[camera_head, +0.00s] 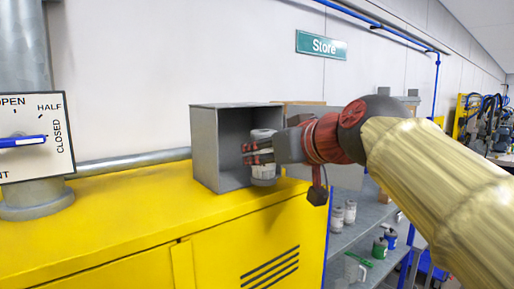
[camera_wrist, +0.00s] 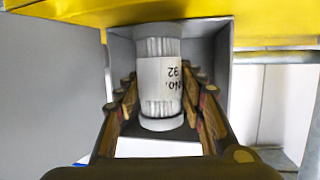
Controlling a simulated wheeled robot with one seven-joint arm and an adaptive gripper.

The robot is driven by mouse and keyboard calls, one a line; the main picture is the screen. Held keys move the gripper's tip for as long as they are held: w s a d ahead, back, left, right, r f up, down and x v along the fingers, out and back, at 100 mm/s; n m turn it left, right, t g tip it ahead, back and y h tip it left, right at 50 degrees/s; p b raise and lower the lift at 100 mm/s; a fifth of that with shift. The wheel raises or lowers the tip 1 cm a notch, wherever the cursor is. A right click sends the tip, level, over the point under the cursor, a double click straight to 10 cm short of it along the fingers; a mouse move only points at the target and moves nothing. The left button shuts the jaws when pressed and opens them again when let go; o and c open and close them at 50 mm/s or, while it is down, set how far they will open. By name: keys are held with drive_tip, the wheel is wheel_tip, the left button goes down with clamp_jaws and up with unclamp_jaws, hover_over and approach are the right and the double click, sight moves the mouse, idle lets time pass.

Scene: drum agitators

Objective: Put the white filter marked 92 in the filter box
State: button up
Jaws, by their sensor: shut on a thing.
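The white filter (camera_wrist: 160,85) shows a label reading "NO. 92" in the wrist view, with pleated white sides and pale end caps. My gripper (camera_wrist: 160,105) is shut on it, with fingers on both sides. In the head view the filter (camera_head: 264,160) stands upright in my gripper (camera_head: 262,152) at the open front of a grey box (camera_head: 219,150). The box stands on the yellow cabinet with its open side facing my arm. It also shows behind the filter in the wrist view (camera_wrist: 218,85). Whether the filter's base touches the box floor is hard to tell.
The yellow cabinet (camera_head: 120,222) has free top surface left of the box. A lever plate marked OPEN, HALF and CLOSED (camera_head: 35,135) is at the left. A grey shelf (camera_head: 350,232) with several small containers stands at lower right. A "Store" sign (camera_head: 321,45) hangs above.

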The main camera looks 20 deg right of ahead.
drive_tip(key=shift+w+a+p, duration=0.5)
drive_tip(key=shift+w+p, duration=0.6)
drive_tip(key=shift+w, duration=0.35)
drive_tip(key=shift+w+a+p, duration=0.45)
drive_tip(key=shift+w+p, duration=0.6)
drive_tip(key=shift+w, duration=0.4)
drive_tip(key=shift+w+a+p, duration=0.5)
drive_tip(key=shift+w+p, duration=0.6)
drive_tip(key=shift+w, duration=0.35)
drive_tip(key=shift+s+f+b, duration=0.1)
drive_tip(key=shift+f+b, duration=0.45)
drive_tip(key=shift+b, duration=0.35)
drive_tip(key=o, duration=1.3)
drive_tip(key=shift+c, duration=0.2)
drive_tip(key=v, duration=1.2)
